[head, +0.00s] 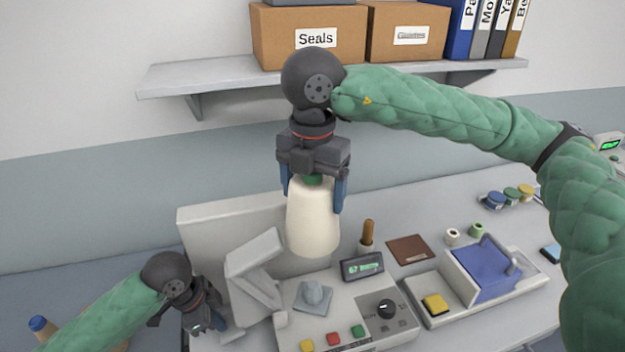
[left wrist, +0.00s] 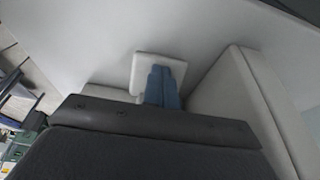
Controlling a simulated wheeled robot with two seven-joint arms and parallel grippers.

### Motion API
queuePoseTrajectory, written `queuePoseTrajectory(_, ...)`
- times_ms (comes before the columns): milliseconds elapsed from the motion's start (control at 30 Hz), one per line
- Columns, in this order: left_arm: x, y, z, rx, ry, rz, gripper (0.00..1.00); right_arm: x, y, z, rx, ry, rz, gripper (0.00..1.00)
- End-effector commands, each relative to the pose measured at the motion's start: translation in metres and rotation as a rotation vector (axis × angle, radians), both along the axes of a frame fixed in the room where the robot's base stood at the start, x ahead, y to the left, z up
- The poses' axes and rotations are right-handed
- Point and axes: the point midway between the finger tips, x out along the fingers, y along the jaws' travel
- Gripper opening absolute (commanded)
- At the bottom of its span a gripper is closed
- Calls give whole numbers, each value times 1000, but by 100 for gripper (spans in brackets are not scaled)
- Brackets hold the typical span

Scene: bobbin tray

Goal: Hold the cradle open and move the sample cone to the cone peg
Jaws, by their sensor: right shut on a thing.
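The cream sample cone (head: 313,222) hangs upright, wide end down, from my right gripper (head: 314,190), whose blue fingers straddle its upper part. It is in the air above the grey machine (head: 290,335). A light grey stub on a square base (head: 313,296), which looks like the cone peg, is on the machine below the cone. The tilted grey arm that looks like the cradle (head: 254,268) stands at the machine's left. My left gripper (head: 218,323) is beside its lower part. In the left wrist view its blue fingers (left wrist: 164,87) are together, against or before a pale pad; contact is unclear.
A small display (head: 362,267) and a wooden-handled tool (head: 367,235) stand behind the machine. A blue-topped device (head: 483,270) is at right, with a brown pad (head: 409,249) behind it. A shelf (head: 200,77) with boxes and binders is on the wall. A blue-capped bottle (head: 40,325) is at far left.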

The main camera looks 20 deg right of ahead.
Motion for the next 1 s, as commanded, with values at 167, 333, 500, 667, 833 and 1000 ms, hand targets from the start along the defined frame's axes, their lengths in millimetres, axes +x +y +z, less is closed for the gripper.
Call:
queuePoseTrajectory(167,0,0,0,0,0,0,0,-1,0,-12,-1,2,0,29)
queuePoseTrajectory(333,0,0,0,0,0,0,0,0,0,-22,-1,2,0,29)
queuePoseTrajectory(500,0,0,0,0,0,0,0,0,0,-34,-1,2,-1,29)
queuePoseTrajectory(667,0,0,0,0,0,0,0,0,0,-43,0,1,-1,29)
queuePoseTrajectory(833,0,0,0,0,1,0,0,0,0,-54,1,2,-1,29)
queuePoseTrajectory(1000,0,0,0,0,0,0,0,0,0,-65,0,1,-1,29)
